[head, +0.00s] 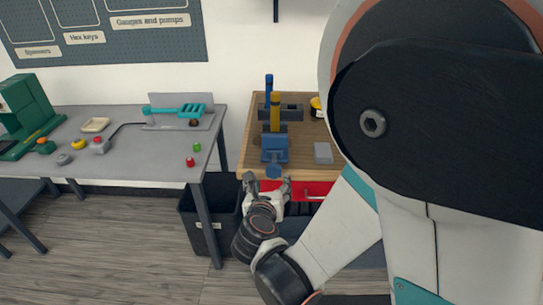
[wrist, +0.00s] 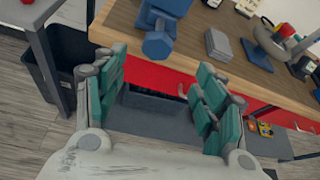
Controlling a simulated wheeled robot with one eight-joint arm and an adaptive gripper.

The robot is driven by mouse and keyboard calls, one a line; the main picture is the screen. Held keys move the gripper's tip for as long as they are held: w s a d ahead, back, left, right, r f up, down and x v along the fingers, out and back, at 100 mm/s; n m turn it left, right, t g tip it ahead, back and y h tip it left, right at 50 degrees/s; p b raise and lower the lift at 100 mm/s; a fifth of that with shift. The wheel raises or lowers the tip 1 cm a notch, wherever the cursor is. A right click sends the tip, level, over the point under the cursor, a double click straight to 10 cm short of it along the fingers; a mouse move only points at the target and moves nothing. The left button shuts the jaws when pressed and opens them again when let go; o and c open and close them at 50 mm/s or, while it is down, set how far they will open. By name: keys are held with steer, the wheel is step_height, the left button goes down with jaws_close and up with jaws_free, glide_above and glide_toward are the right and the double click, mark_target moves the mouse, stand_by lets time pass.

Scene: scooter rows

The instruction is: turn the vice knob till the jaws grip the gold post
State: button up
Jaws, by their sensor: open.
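The blue vice (head: 275,147) stands at the front of the wooden bench, and its blue knob (head: 274,171) faces the front edge. The gold post (head: 275,112) stands upright behind the vice's front block; I cannot tell whether the jaws touch it. My gripper (head: 268,181) is open and empty just in front of the knob. In the wrist view the knob (wrist: 157,45) lies ahead of the spread teal fingers of my gripper (wrist: 160,72), between them in the picture but apart from them. The gold post is out of the wrist view.
A blue post (head: 268,84) stands behind the gold one. A grey block (head: 323,153) sits right of the vice on the bench (head: 252,140). A red drawer (head: 307,189) is below. A dark bin (head: 200,220) and grey table (head: 130,170) are left. My arm hides the right side.

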mark_target(273, 172)
steer(key=b+x, duration=0.4)
steer(key=x, duration=0.9)
steer(key=shift+w+a+f, duration=0.1)
steer(key=shift+w+f, duration=0.1)
steer(key=shift+f, duration=0.1)
steer(key=c, duration=1.1)
